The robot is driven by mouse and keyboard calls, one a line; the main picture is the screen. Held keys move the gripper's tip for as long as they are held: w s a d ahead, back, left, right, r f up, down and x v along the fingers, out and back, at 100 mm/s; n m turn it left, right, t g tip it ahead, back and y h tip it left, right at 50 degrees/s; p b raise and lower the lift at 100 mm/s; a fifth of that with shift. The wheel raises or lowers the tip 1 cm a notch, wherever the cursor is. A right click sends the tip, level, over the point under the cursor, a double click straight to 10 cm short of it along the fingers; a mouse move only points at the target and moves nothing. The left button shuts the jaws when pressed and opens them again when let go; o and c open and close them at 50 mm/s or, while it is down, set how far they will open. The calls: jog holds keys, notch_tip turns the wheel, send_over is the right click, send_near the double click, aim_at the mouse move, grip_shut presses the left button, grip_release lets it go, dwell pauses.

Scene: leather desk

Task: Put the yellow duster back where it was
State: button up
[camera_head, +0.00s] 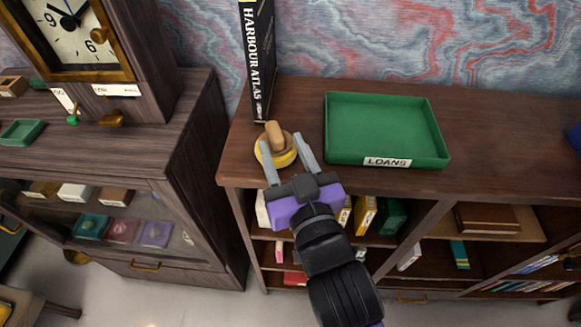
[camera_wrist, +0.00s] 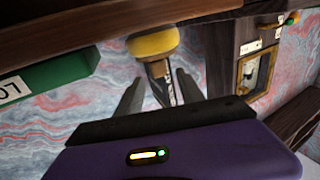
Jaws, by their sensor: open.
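The yellow duster (camera_head: 284,157), a round yellow pad with a wooden top and knob handle, sits upright on the dark wooden shelf top (camera_head: 300,95), near its left front corner. In the wrist view, which is upside down, the yellow pad (camera_wrist: 153,43) shows beyond the fingers with its handle pointing down the picture. My gripper (camera_head: 282,142) is open, with one finger on each side of the duster. I cannot tell whether either finger touches it. My gripper hides part of the shelf's front edge.
A black "Harbour Atlas" book (camera_head: 258,55) stands upright just behind the duster. A green tray (camera_head: 433,120) labelled "LOANS" lies to the right and looks empty. A separate dark cabinet (camera_head: 100,150) with a clock (camera_head: 125,60) stands at left, across a gap.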

jog(key=shift+b+v, duration=0.3)
jog(key=shift+v, duration=1.8)
jog(key=s+d+f+m+h, duration=0.1)
jog(key=s+d+f+h, duration=0.2)
jog(key=s+d+f, duration=0.85)
jog(key=s+d+m+g+h, duration=0.1)
jog(key=s+d, duration=0.4)
jog(key=s, duration=0.3)
jog(key=s+d+m+g+h, duration=0.1)
jog(key=s+d, duration=0.3)
jog(key=s, duration=0.5)
jog(key=shift+s+d+f+m+h, duration=0.3)
jog(key=shift+d+f+m+h, duration=0.1)
jog(key=shift+m+h, duration=0.25)
